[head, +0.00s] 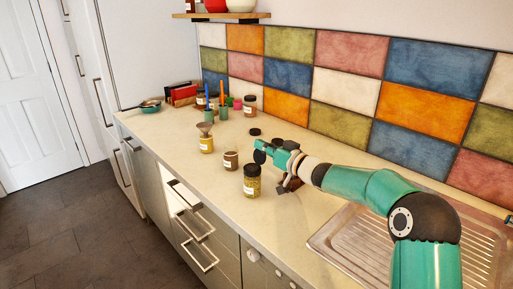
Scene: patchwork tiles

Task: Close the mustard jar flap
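A small jar with yellow contents and a pale label (206,145) stands on the counter, with a brownish funnel-like piece (205,129) on top. A larger jar with yellow-green contents and a dark top (252,182) stands upright nearer the front. I cannot tell which is the mustard jar, and no flap is clear at this size. My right gripper (264,152) is over the counter, behind the larger jar and apart from the yellow one. Its fingers are small and dark, so its opening is unclear. My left gripper is out of view.
A brown jar (231,161) stands between the two jars. Dark round lids (255,132) lie behind. Cups with utensils (222,112), a dark-lidded jar (250,106) and a small pan (150,106) are farther back. A metal sink (340,240) is at right.

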